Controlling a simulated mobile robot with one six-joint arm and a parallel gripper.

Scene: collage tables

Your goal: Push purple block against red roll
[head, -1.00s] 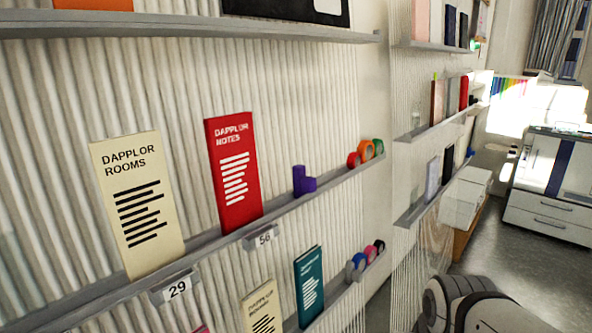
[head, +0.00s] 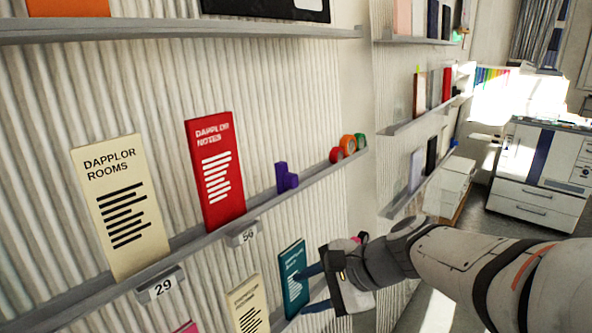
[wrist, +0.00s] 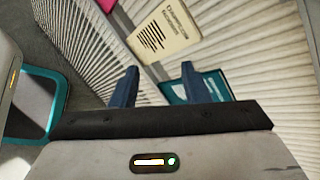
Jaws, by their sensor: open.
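The purple block (head: 287,178), L-shaped, sits on the middle shelf right of the red booklet (head: 214,170). The red roll (head: 337,155) stands farther right on the same shelf, with a clear gap between it and the block. My gripper (head: 309,290) is open and empty. It is below that shelf, in front of the teal booklet (head: 291,283), and hides part of the lower shelf. In the wrist view the two dark blue fingers of my gripper (wrist: 160,72) are spread. The block and the roll do not show there.
An orange roll (head: 348,143) and a green roll (head: 361,141) stand right beside the red roll. A cream booklet (head: 122,207) leans at left. The shelf's edge carries a tag reading 56 (head: 243,235). A ribbed wall backs the shelves. Another shelf (head: 180,28) runs above.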

